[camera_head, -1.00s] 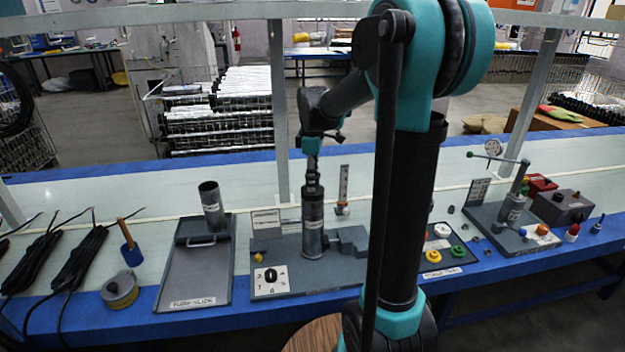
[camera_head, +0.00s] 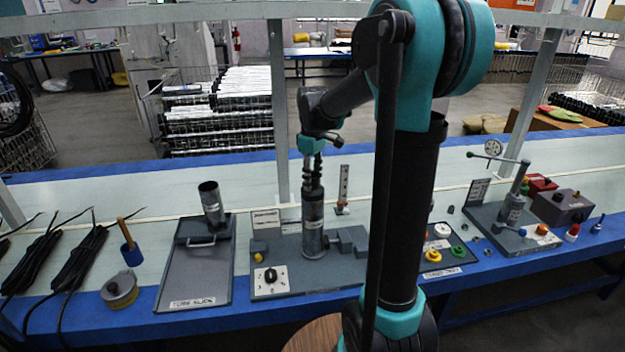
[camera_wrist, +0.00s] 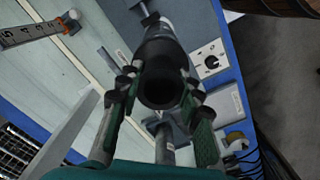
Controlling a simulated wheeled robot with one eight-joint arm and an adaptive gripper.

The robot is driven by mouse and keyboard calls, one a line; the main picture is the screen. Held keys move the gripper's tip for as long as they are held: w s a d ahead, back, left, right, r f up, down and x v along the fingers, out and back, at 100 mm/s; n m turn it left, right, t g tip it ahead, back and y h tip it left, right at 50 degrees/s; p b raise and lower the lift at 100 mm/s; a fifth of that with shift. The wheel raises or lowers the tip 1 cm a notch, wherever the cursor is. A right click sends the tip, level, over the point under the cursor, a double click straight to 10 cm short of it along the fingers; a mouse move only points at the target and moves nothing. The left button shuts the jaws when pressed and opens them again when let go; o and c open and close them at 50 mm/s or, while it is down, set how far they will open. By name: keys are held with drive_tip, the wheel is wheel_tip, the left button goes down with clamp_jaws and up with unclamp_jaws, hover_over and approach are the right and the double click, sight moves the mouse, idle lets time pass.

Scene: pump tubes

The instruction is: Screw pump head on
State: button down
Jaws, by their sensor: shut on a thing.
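The pump tube (camera_head: 313,228) is a grey metal cylinder standing upright on the grey fixture in the head view. The pump head is a dark, narrower piece (camera_head: 313,194) at the tube's top. My gripper (camera_head: 313,178) is above the tube, its fingers pointing down around the pump head. In the wrist view the dark round pump head (camera_wrist: 160,85) lies between the two green-and-black fingers of my gripper (camera_wrist: 162,100), which are shut on it. The joint between head and tube is too small to judge for tightness.
The fixture (camera_head: 290,283) has a white dial plate (camera_head: 271,278) and grey steps (camera_head: 350,240). A grey tray (camera_head: 195,275) with another tube (camera_head: 211,205) stands left. A press-like device (camera_head: 512,210) stands right. A scale post (camera_head: 343,188) stands close behind the fixture.

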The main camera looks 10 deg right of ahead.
drive_tip(key=shift+m, duration=1.1)
drive_tip(key=m, duration=0.2)
drive_tip(key=shift+m, duration=0.7)
drive_tip(key=shift+m, duration=1.8)
drive_tip(key=c, duration=1.3)
unclamp_jaws()
